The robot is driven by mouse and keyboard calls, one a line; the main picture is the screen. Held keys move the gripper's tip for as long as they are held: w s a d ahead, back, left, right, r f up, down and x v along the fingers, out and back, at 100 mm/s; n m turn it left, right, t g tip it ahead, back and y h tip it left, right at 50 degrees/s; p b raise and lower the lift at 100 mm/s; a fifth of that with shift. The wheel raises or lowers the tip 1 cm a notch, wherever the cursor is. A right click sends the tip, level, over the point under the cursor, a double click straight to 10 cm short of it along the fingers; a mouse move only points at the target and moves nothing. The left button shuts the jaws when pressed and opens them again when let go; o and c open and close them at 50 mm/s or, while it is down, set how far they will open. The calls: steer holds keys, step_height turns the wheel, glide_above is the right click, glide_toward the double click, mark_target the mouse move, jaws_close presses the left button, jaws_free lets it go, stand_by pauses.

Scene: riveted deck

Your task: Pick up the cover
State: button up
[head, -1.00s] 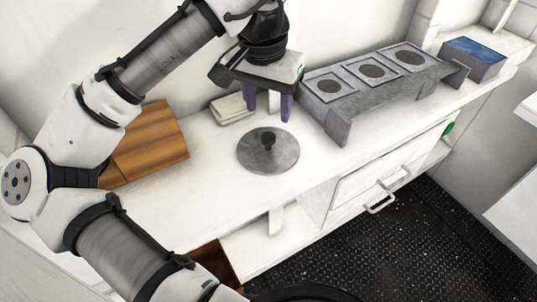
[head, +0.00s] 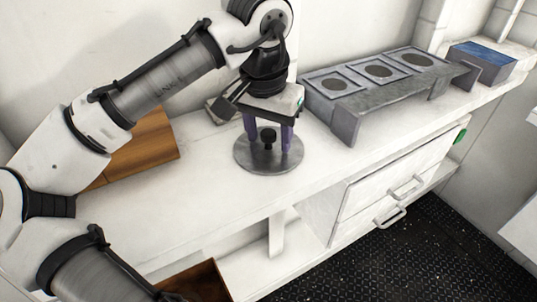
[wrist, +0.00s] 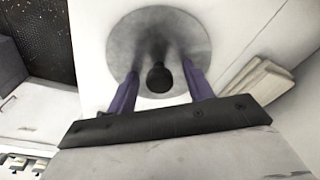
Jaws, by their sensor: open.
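The cover (head: 268,163) is a round grey metal disc with a dark knob in its middle. It lies flat on the white counter, and it also shows in the wrist view (wrist: 188,32). My gripper (head: 268,146) is directly above the cover, pointing down, with its purple fingers on either side of the knob. In the wrist view my gripper (wrist: 161,92) is open and the knob stands between its fingers, with gaps on both sides. Whether the fingertips touch the disc I cannot tell.
A grey metal stand (head: 372,99) with several round-holed plates is right of the cover. A blue-topped box (head: 483,62) stands at the far right. A wooden board (head: 142,152) leans at the left. Pale slabs (wrist: 262,80) lie beside the gripper. Drawers (head: 398,175) are below the counter.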

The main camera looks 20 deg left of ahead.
steer(key=c, duration=1.1)
steer(key=shift+r, duration=0.2)
